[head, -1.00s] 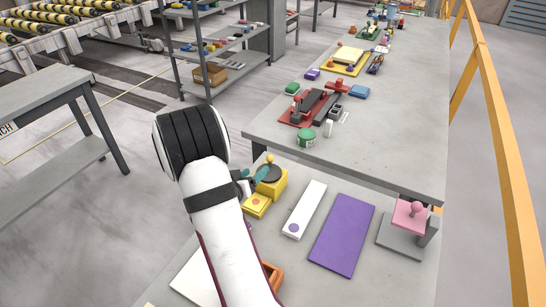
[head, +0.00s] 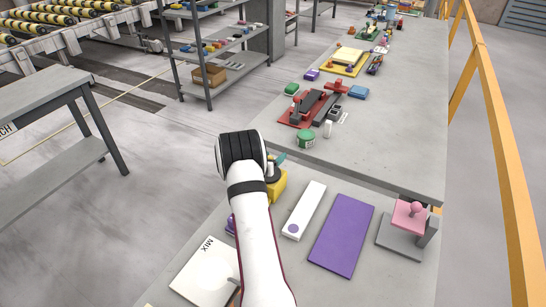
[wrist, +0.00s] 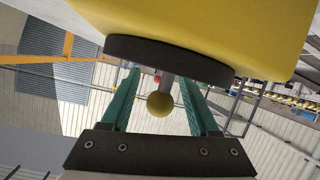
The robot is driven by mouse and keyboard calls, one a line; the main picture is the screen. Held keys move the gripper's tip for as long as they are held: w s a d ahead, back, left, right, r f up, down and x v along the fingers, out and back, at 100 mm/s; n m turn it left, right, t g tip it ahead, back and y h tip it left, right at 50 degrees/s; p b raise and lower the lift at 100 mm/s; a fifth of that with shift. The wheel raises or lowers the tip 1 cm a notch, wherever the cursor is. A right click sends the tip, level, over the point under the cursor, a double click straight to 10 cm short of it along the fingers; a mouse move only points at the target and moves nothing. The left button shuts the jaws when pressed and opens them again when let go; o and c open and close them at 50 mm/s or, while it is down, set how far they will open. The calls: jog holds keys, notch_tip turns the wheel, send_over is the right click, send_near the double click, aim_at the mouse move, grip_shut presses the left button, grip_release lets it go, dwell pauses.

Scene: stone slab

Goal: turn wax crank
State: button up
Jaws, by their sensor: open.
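The wax crank is a yellow box (head: 279,187) with a dark round disc (wrist: 170,57) and a short grey post ending in a yellow ball knob (wrist: 160,104). In the wrist view the box appears upside down at the top. My gripper (wrist: 158,82) has its two teal fingers apart, one on each side of the post and knob, with gaps visible on both sides. In the head view my arm hides most of the disc and the knob; a teal finger (head: 279,158) shows just above the box.
Right of the box lie a white strip (head: 305,208) with a purple dot and a purple board (head: 342,236). A white board marked MIX (head: 200,272) lies front left. A green tin (head: 306,139) stands on the bench behind.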

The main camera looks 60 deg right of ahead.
aim_at(285, 171)
grip_shut()
dwell(0.5)
jog(key=m+g, duration=0.2)
jog(key=s+m+g, duration=0.1)
jog(key=g, duration=0.1)
jog(key=s+m+g+y, duration=0.1)
jog(key=m+g, duration=0.1)
jog(key=shift+s+m, duration=0.25)
jog(key=shift+m, duration=0.05)
jog(key=shift+s+a+m+g+y, duration=0.2)
jog(key=shift+s+m+g+y, duration=0.3)
jog(key=shift+m+g, duration=0.45)
jog(key=shift+s+a+m+g+y, duration=0.2)
jog(key=shift+s+m+g+y, duration=0.1)
jog(key=shift+m+g+y, duration=0.5)
jog(key=shift+s+a+m+g+y, duration=0.2)
jog(key=shift+s+m+g+y, duration=0.25)
jog(key=shift+m+g, duration=0.55)
grip_release()
